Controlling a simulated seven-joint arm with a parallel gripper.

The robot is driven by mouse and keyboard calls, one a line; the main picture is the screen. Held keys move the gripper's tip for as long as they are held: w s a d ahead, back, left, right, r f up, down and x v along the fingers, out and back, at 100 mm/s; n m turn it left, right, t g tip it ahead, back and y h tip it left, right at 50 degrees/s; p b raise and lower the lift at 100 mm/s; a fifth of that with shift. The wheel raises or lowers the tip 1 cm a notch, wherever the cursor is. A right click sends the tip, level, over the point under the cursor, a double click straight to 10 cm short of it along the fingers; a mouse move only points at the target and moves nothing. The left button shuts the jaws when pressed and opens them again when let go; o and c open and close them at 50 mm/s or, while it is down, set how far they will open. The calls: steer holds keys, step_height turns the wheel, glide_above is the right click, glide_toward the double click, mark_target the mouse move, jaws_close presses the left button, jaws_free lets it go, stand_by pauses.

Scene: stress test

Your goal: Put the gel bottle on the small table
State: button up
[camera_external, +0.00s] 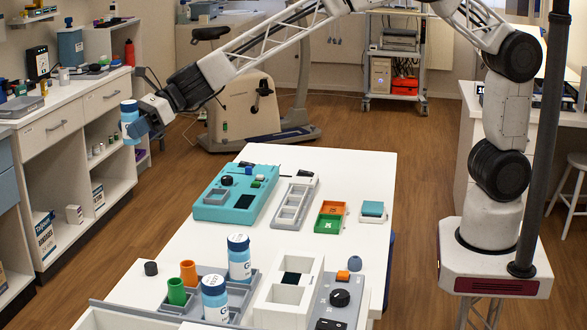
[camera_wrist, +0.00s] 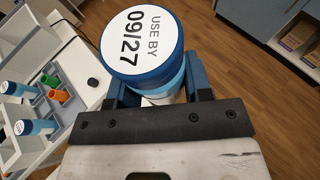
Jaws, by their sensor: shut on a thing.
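My gripper (camera_external: 140,126) is at the left of the external view, shut on a bottle with a blue cap (camera_external: 128,108). The bottle is held up in the air, in front of the side shelving and left of the white table (camera_external: 350,180). In the wrist view, the held bottle's round lid (camera_wrist: 146,42) reads "USE BY 09/27", and the blue fingers of my gripper (camera_wrist: 160,88) sit on both sides of it. Two similar blue-capped bottles (camera_external: 239,258) (camera_external: 215,298) stand at the near end of the white table. The held bottle's label is mostly hidden.
The white table carries a teal device (camera_external: 222,203), a grey tray (camera_external: 293,205), orange and green bins (camera_external: 331,216), and green and orange cups (camera_external: 176,291). Bare tabletop shows between these groups. A counter with open shelves (camera_external: 105,150) runs along the left. An exercise bike (camera_external: 240,105) stands behind.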

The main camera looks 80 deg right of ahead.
steer(key=s+a+f+n+g+y, duration=0.1)
steer(key=s+a+f+n+g, duration=0.15)
steer(key=a, duration=0.65)
steer(key=s+a+f+n+g+y, duration=0.1)
steer(key=s+a+n+g, duration=0.2)
steer(key=a, duration=0.7)
steer(key=n+g, duration=0.4)
steer(key=g, duration=0.1)
glide_above(137, 303)
steer(key=shift+y, duration=0.4)
steer(key=shift+f, duration=3)
steer(key=shift+f, duration=0.1)
steer(key=shift+f, duration=3)
steer(key=shift+f, duration=1.85)
steer(key=shift+f, duration=0.2)
